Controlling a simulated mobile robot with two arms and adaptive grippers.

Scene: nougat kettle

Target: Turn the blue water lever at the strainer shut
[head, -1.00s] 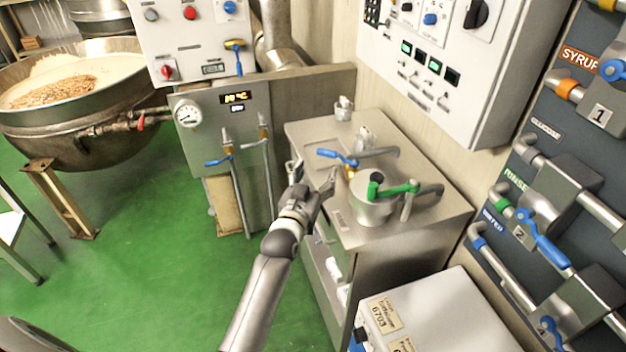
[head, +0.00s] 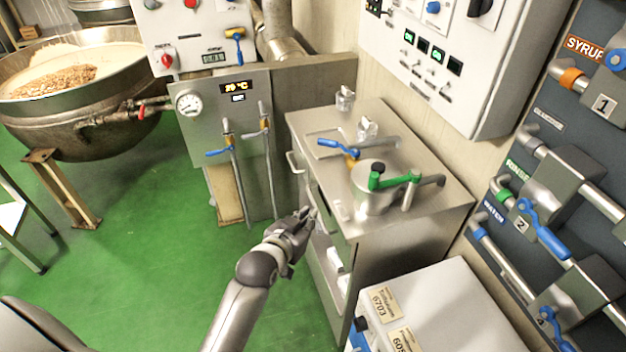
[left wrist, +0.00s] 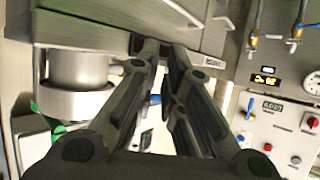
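The strainer (head: 372,197) is a metal pot on the steel cabinet top in the head view, with a green lever (head: 400,181) above it. A blue lever (head: 336,148) sits behind and left of the pot, on a pipe fitting. It lies slanted, its free end toward the left. My left gripper (head: 303,216) is in front of the cabinet, below its top edge and clear of the blue lever. Its fingertips are together with nothing seen between them; the left wrist view shows the fingers (left wrist: 162,50) converging too. My right gripper is not in view.
The steel cabinet (head: 420,235) has a handle (head: 293,162) and an open front with white items. A white box (head: 440,310) stands at front right. Wall pipes with blue handles (head: 545,237) are at right. A large kettle (head: 75,130) is at left. Green floor is free.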

